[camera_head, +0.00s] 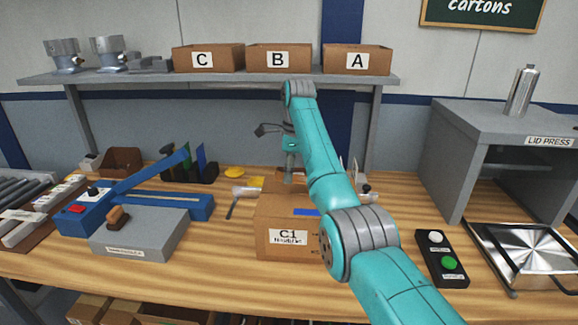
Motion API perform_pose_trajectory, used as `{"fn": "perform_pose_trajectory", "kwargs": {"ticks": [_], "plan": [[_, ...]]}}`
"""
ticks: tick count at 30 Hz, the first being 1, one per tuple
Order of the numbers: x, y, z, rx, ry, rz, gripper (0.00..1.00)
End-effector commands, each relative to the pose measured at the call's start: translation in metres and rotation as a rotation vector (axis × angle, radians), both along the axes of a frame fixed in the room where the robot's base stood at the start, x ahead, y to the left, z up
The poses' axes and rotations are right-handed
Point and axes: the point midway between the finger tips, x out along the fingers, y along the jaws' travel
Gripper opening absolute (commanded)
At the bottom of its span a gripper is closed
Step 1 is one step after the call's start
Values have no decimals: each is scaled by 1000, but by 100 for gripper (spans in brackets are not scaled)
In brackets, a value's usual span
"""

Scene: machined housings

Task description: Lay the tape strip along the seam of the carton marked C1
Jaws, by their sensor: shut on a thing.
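The brown carton marked C1 (272,215) stands on the wooden bench, its labelled front toward me. A short blue strip (306,212), which looks like the tape strip, shows at the carton's upper front. My arm covers its right end and the carton's right side. I cannot make out the seam. My gripper (289,178) points down at the far side of the carton, below a teal and grey wrist. Its fingertips are small and partly hidden. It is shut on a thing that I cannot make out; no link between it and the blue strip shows.
A small hammer-like tool (240,194) lies left of the carton. Cartons C, B and A stand on the shelf (220,80).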

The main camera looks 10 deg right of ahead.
Motion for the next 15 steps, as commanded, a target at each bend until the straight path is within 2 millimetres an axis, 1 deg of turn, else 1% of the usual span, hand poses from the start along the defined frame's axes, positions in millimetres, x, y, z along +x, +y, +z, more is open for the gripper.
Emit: {"fn": "perform_pose_trajectory", "kwargs": {"ticks": [6, 15], "plan": [[0, 0, -16, 0, 0, 0, 22], [0, 0, -31, 0, -1, 0, 22]]}}
